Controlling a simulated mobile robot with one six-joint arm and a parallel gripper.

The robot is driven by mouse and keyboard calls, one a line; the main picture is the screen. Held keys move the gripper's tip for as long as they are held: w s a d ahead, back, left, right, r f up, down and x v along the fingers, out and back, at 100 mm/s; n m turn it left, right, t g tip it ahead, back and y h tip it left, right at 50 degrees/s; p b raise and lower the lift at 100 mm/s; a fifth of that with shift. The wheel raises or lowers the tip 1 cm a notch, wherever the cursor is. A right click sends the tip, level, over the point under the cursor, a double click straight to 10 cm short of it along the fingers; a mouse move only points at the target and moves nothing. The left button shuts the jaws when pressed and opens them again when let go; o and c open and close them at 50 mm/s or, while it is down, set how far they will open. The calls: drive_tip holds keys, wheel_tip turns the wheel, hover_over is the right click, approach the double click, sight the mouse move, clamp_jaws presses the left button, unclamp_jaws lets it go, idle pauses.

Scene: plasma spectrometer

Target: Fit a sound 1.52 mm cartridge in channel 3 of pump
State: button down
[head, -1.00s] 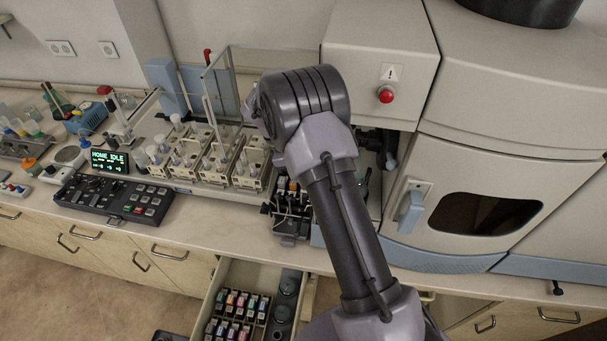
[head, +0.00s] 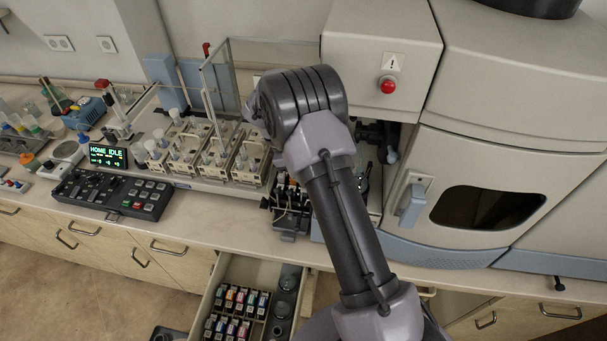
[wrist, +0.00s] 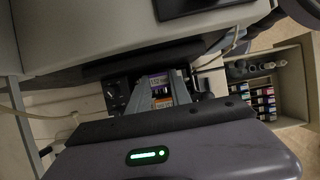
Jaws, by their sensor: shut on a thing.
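The pump (head: 290,208) stands at the bench front, partly hidden behind my arm in the head view. In the wrist view my gripper (wrist: 160,92) points down at it, with its fingers close on either side of a cartridge. A purple label (wrist: 158,82) and an orange label (wrist: 162,103) show between the fingers. I cannot tell whether both belong to the held cartridge, which channel it is at, or whether it is seated. The label print is too small to read.
An open drawer (head: 213,296) below the bench holds several cartridges with coloured labels (head: 237,300). Sample racks (head: 205,152) stand left of the pump, and a keypad (head: 112,194) and a display reading HOME IDLE (head: 108,156) farther left. The spectrometer body (head: 500,120) is close on the right.

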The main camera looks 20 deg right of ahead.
drive_tip(key=c, duration=1.1)
unclamp_jaws()
drive_tip(key=p+v, duration=0.3)
drive_tip(key=v, duration=1.4)
drive_tip(key=shift+r, duration=0.2)
